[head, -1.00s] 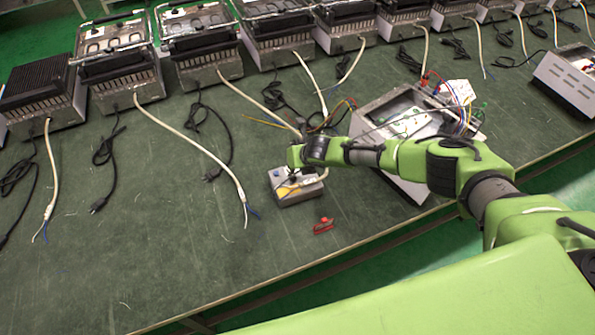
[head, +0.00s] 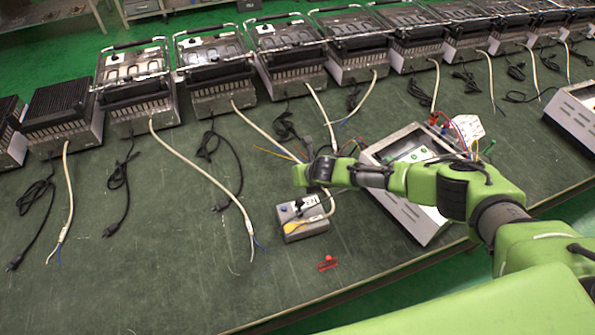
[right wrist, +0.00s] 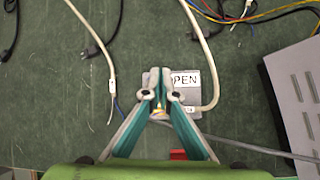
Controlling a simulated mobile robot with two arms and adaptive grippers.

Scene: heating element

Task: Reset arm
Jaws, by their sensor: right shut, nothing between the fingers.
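My right arm comes in from the right in the head view and reaches over the green workbench (head: 130,285). Its gripper is mostly hidden behind the wrist there. In the right wrist view my right gripper (right wrist: 161,100) is shut and empty, its fingertips above a small grey box (right wrist: 199,92) with an "OPEN" label partly covered by the fingers. The same box (head: 303,228) shows below the wrist in the head view, with a yellow piece on it. My left gripper is in neither view.
A red clip-like piece (head: 328,263) lies near the bench's front edge. An opened metal housing (head: 415,215) with coloured wires stands right of the box, under my arm. Several grills (head: 140,85) with trailing cables line the back. The front left is mostly clear.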

